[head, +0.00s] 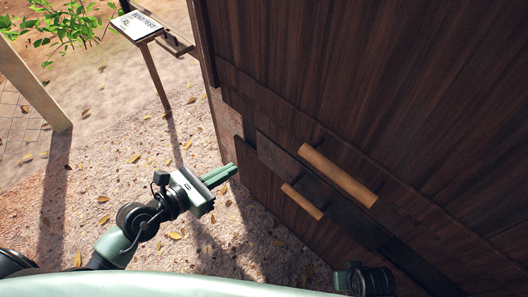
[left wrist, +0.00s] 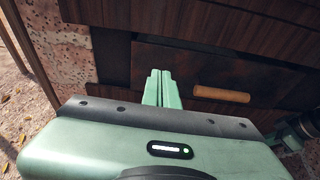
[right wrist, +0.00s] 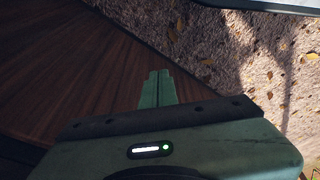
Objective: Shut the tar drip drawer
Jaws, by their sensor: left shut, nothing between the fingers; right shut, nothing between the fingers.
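The dark wooden cabinet front (head: 300,75) carries a large pale wooden handle (head: 339,174) and, below it, a smaller wooden handle (head: 302,202). A darker band (head: 278,158) runs between the wooden panels near these handles. No label marks the tar drip drawer, and I cannot tell how far it stands out. My left gripper (head: 232,172) is shut and empty, left of the smaller handle, near the panel's left edge. In the left wrist view its fingers (left wrist: 160,78) are left of a wooden handle (left wrist: 221,94). My right gripper (right wrist: 157,78) is shut and empty beside brown wood (right wrist: 70,75).
A sign on a post (head: 137,25) stands at the upper left, beside a leafy branch (head: 65,25). A pale post (head: 35,85) leans at the far left. Leaf-strewn gravel (head: 120,160) left of the cabinet is mostly open. Pitted stone (left wrist: 62,55) borders the cabinet.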

